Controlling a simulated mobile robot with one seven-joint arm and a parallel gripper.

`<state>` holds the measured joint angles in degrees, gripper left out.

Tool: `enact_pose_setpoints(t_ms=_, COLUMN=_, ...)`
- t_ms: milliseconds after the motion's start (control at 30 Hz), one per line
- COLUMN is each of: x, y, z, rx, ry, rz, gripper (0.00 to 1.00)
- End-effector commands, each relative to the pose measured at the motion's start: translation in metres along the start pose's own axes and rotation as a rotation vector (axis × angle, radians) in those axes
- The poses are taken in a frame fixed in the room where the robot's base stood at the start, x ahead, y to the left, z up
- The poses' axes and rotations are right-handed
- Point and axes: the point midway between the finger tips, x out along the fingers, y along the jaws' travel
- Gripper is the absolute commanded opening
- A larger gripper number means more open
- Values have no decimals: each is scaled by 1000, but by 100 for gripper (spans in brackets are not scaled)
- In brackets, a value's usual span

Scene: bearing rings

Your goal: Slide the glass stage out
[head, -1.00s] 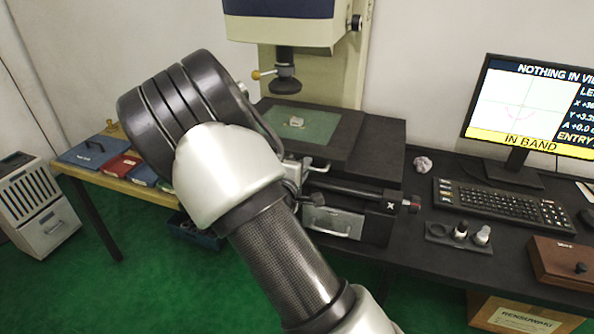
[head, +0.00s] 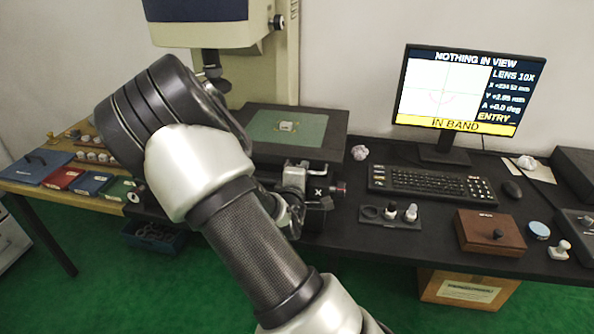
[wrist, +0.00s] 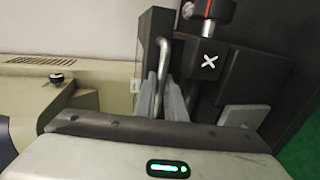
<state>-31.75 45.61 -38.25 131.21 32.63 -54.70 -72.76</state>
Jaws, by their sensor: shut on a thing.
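The glass stage (head: 262,122), a green plate in a dark frame, stands out to the right of the lens (head: 212,75) of the measuring machine. A small pale part (head: 287,126) lies on it. In the wrist view, my gripper (wrist: 163,98) has its grey fingers shut on an upright metal handle (wrist: 162,62). A black block with a white X (wrist: 209,62) and a red-banded knob (wrist: 212,8) are beside it. In the head view, my arm hides much of the machine's base and the fingertips.
The monitor (head: 455,92) and keyboard (head: 428,184) stand to the right of the stage. A small holder with bottles (head: 391,218) and a brown box (head: 490,232) are nearer the bench front. Coloured trays (head: 65,178) lie at the left.

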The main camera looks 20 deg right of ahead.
Motion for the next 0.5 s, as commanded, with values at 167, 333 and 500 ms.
enact_pose_setpoints(t_ms=167, x=0, y=0, z=3, rx=0, ry=0, rz=0, gripper=0)
enact_pose_setpoints(t_ms=333, x=0, y=0, z=4, rx=0, ry=-2, rz=0, gripper=0)
enact_pose_setpoints(t_ms=500, x=0, y=0, z=4, rx=0, ry=-3, rz=0, gripper=15)
